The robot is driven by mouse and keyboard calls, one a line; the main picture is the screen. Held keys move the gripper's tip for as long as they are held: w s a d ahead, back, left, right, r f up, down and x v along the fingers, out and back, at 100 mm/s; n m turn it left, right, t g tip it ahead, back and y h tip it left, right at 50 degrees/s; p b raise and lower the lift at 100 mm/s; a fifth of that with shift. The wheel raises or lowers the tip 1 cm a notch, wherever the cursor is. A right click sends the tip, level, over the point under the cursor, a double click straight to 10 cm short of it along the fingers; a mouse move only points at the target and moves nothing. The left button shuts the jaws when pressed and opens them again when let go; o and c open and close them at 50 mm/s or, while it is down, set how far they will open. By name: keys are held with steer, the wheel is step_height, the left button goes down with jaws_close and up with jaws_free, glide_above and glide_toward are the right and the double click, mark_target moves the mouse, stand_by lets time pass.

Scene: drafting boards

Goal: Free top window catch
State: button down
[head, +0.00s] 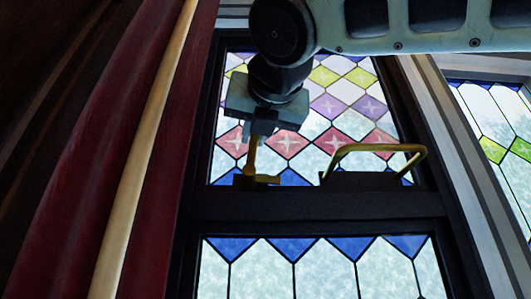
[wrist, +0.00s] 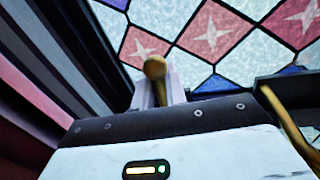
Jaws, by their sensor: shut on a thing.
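The brass window catch (head: 252,158) stands upright at the left of the top window's bottom rail, with a short brass foot (head: 266,179) running to the right. My gripper (head: 257,136) reaches down from above and is shut on the upper part of the catch. In the wrist view, the round brass knob (wrist: 155,68) of the catch sits between the pale fingers of my gripper (wrist: 158,92). The top window (head: 330,104) has stained glass in red, yellow, purple and blue diamonds. The fingers hide part of the catch's upper end.
A bent brass handle (head: 384,148) stands on the same rail to the right, and shows close by in the wrist view (wrist: 285,122). A dark crossbar (head: 310,210) lies below, above a lower window (head: 320,268). A red curtain (head: 85,150) hangs at the left.

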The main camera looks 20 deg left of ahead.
steer(key=shift+a+f+n, duration=0.1)
steer(key=shift+a+n, duration=0.15)
steer(key=shift+n, duration=0.15)
steer(key=c, duration=1.8)
jaws_free()
steer(key=shift+s, duration=0.1)
steer(key=b+v, duration=0.5)
steer(key=v, duration=1.2)
steer(key=shift+s, duration=0.15)
